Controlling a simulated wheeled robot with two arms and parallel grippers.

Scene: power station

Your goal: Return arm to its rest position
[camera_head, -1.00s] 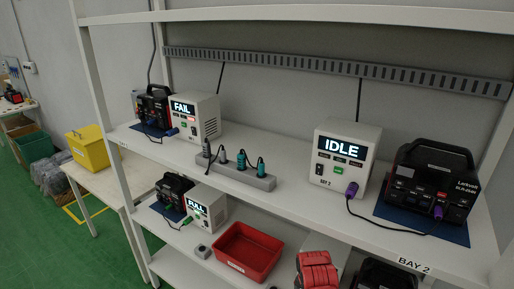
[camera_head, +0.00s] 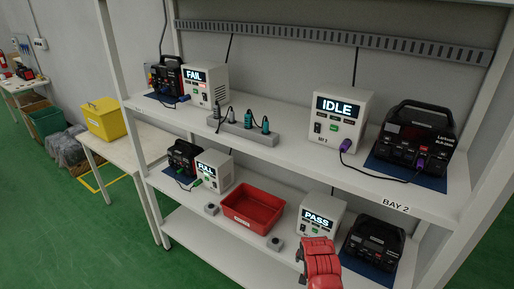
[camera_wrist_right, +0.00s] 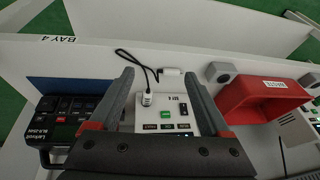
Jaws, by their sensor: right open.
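In the right wrist view my right gripper (camera_wrist_right: 160,76) is open, its two grey fingers apart with nothing between the tips. Behind the fingers is a white tester (camera_wrist_right: 178,112) with a green button and a white plug (camera_wrist_right: 147,98) on a cable. In the head view a red part of my right arm (camera_head: 320,264) reaches up from the bottom, in front of the lower shelf. It is just below the tester reading PASS (camera_head: 318,215). The fingers cannot be made out there. My left gripper is not in view.
A red bin (camera_head: 252,208) sits on the lower shelf, with a black power unit (camera_head: 375,243) at right. The upper shelf holds testers reading FAIL (camera_head: 205,84) and IDLE (camera_head: 338,122), and a power strip (camera_head: 243,130). A yellow bin (camera_head: 106,118) stands on a table at left.

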